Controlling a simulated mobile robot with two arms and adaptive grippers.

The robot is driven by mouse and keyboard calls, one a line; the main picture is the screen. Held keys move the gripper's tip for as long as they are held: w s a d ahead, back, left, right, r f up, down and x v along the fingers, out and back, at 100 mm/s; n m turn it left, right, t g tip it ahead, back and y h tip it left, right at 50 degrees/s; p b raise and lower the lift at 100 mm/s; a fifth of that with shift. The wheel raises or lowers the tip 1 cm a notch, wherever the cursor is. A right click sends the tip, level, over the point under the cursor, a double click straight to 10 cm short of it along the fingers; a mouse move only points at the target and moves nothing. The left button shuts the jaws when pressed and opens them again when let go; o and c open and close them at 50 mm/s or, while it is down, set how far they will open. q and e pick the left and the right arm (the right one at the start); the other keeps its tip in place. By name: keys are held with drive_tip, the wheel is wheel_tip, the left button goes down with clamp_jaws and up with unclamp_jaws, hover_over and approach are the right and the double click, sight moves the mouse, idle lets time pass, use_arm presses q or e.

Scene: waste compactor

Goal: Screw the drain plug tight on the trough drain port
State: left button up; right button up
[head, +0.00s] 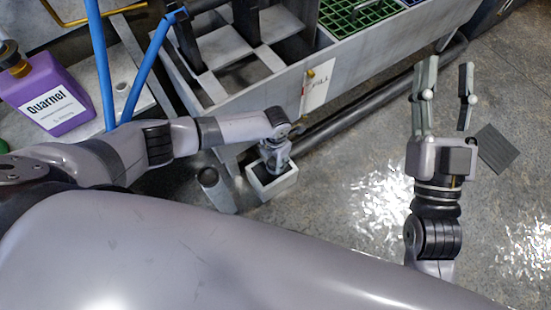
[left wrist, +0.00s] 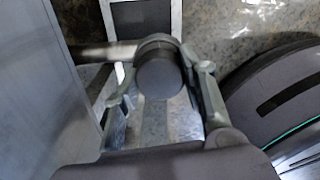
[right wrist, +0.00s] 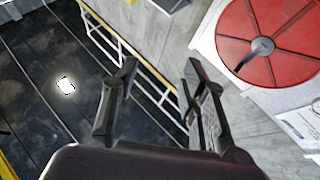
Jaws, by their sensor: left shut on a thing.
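My left gripper (head: 277,158) is low beside the grey trough (head: 245,108), over a small white-rimmed box. In the left wrist view its fingers (left wrist: 163,80) are shut around a dark round plug (left wrist: 160,76), one on each side. The plug's flat round face points toward the camera. A grey pipe (left wrist: 100,52) runs left from behind it. The drain port itself is hidden behind the plug, so I cannot tell how tightly it sits. My right gripper (head: 448,82) is open and empty above the floor, far right of the trough; it also shows open in the right wrist view (right wrist: 162,70).
The white-rimmed box (head: 284,187) stands on the floor under my left gripper. A grey cylinder (head: 215,190) stands left of it. A dark pipe (head: 370,95) runs along the trough. A purple jug (head: 50,95) is at left. The floor at right is mostly clear.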

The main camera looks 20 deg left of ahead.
use_arm(q)
drive_tip(key=shift+w+m, duration=0.1)
drive_tip(key=shift+m, duration=0.5)
use_arm(e)
drive_tip(key=shift+s+r+t, duration=0.45)
drive_tip(key=shift+r+t, duration=0.05)
drive_tip(key=shift+r, duration=0.2)
use_arm(q)
drive_tip(key=o, duration=1.4)
drive_tip(key=shift+c, duration=0.2)
drive_tip(key=shift+c, duration=0.4)
